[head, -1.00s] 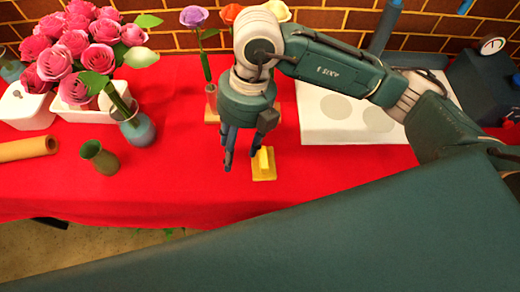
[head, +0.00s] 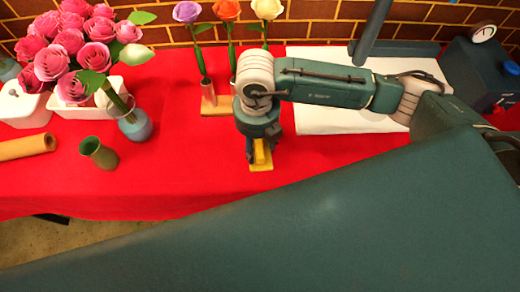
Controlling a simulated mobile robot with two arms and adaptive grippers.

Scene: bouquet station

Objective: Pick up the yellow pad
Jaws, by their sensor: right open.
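The yellow pad (head: 261,165) lies on the red tablecloth near the middle of the table in the head view. A raised yellow part stands on its base. My right gripper (head: 261,154) points down right over the pad, with its fingers at the raised part. It is open, and its fingers and wrist hide the far part of the pad. I cannot tell whether a finger touches the pad. My left gripper is not in view.
Behind the gripper, a wooden stand (head: 218,104) holds several single roses. A white board (head: 310,120) lies behind my right arm. A green vase (head: 98,153), a blue vase (head: 136,128) and pink roses (head: 75,45) stand at left. The cloth left of the pad is clear.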

